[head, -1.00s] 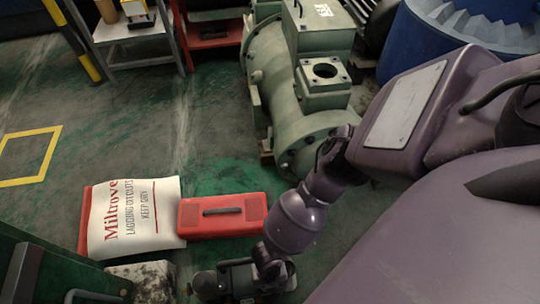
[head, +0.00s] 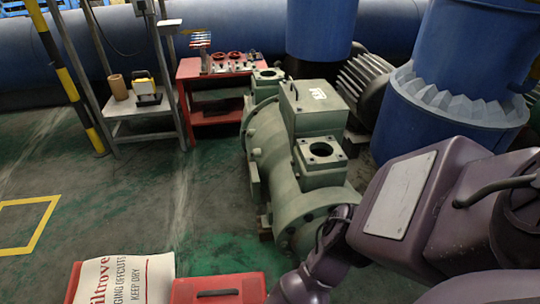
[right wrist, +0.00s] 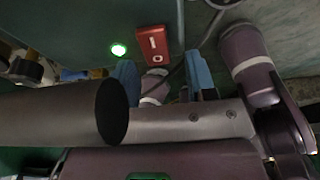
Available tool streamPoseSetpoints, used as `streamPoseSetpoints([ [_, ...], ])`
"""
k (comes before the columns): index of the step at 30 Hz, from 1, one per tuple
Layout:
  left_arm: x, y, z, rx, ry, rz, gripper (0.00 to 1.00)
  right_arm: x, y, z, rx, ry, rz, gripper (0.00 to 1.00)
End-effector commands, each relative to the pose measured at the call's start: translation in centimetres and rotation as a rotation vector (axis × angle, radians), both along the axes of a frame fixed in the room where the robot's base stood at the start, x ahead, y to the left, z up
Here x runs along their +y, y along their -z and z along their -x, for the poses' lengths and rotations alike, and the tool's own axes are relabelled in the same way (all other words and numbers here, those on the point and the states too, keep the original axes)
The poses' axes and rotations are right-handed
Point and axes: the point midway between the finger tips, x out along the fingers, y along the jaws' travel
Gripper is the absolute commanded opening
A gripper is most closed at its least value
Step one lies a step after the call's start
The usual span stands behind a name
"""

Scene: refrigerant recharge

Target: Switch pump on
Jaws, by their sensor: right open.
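A red switch (right wrist: 152,45) with white I and O marks shows at the top middle of the right wrist view, on a dark green panel (right wrist: 70,28). A green lamp (right wrist: 118,50) glows on the panel left of the switch. My right gripper (right wrist: 162,78) is open, its two blue fingers apart, just below the switch in the picture. I cannot tell whether a finger touches the switch. In the head view only my purple right arm shows, and its gripper is out of frame. My left gripper is in neither view.
A cable (right wrist: 205,35) hangs beside the panel. In the head view a green compressor (head: 285,160) stands mid-floor. A red case (head: 220,288) and a white sack (head: 125,280) lie at the bottom. A red cart (head: 215,105) and a grey stand (head: 140,104) are behind. The left floor is clear.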

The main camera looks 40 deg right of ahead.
Motion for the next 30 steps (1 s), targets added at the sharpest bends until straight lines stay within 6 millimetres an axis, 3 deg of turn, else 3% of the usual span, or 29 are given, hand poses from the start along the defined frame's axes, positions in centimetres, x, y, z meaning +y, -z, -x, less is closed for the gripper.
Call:
streamPoseSetpoints([
  [15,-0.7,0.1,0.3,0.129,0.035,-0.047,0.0,-1.4,-8.5,-2.4,-0.008,0.0,0.001,0.51],
  [21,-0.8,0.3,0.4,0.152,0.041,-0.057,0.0,-1.6,-9.8,-2.5,-0.003,0.0,-0.001,0.51],
  [30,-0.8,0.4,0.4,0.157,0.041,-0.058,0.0,-1.7,-9.8,-2.4,0.001,0.0,-0.001,0.51],
])
